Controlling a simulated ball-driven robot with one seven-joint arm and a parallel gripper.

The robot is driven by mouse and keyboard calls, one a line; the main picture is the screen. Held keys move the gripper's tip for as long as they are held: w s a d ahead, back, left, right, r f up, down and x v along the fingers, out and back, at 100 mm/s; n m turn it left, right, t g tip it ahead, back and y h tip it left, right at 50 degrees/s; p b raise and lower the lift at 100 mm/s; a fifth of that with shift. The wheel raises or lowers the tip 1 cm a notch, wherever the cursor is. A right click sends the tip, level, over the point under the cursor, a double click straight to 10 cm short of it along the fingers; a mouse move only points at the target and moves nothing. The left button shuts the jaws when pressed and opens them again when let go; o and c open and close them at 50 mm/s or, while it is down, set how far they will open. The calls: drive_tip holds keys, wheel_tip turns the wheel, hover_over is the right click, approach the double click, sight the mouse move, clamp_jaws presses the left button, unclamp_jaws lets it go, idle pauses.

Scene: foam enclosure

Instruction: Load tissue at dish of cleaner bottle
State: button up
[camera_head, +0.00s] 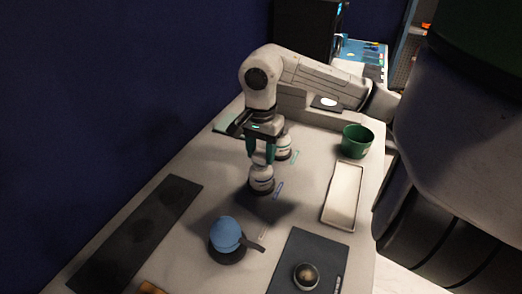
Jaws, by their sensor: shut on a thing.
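My gripper (262,156) points down with its teal fingers around a small pale thing, perhaps the tissue, and is shut on it. Directly below stands a white rounded bottle (262,182) with a dark blue band and dark base, possibly the cleaner bottle. I cannot tell whether the pale thing touches the bottle's top or is part of it. A similar white bottle (284,150) with a teal band stands just behind to the right, partly hidden by my gripper. Small coloured outline tags lie beside both bottles.
A green cup (357,141) and a white tray (342,194) are at right. In front are a blue rounded thing (226,232) on a dark handled base and a dark mat (312,252) bearing a metallic ball (306,275). A long dark strip (138,230) lies left.

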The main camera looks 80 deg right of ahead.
sight(261, 154)
drive_tip(key=shift+f+b, duration=0.35)
drive_tip(key=shift+b, duration=0.7)
idle(2.5)
idle(0.5)
drive_tip(key=shift+r+p, duration=0.7)
drive_tip(key=shift+r, duration=2.8)
